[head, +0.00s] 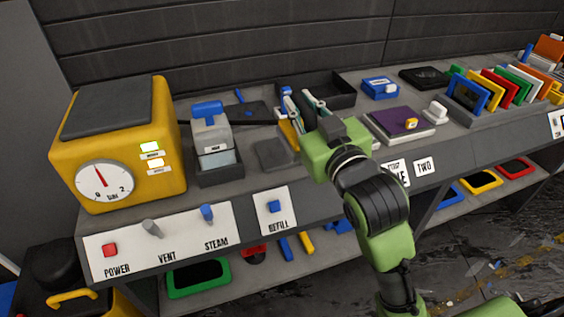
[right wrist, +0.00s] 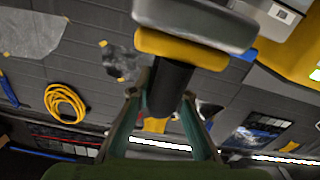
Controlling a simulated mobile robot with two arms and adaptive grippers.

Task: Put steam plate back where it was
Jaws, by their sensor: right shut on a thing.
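My right gripper (head: 304,103) is over the bench, its fingers pointing away from the head camera. In the right wrist view it (right wrist: 163,100) is shut on the black handle of the steam plate (right wrist: 195,22). The plate shows there as a grey slab with a yellow layer between it and the handle. In the head view only a yellow strip of the plate (head: 289,133) shows beside the gripper; the rest is hard to make out. A dark grey square pad (head: 272,154) lies bare on the bench left of the gripper. My left gripper is not in view.
A yellow steam machine (head: 170,130) with a dial stands at left. A black tray (head: 334,88) lies behind the gripper. A purple pad (head: 398,122) and a rack of coloured cards (head: 500,90) are at right.

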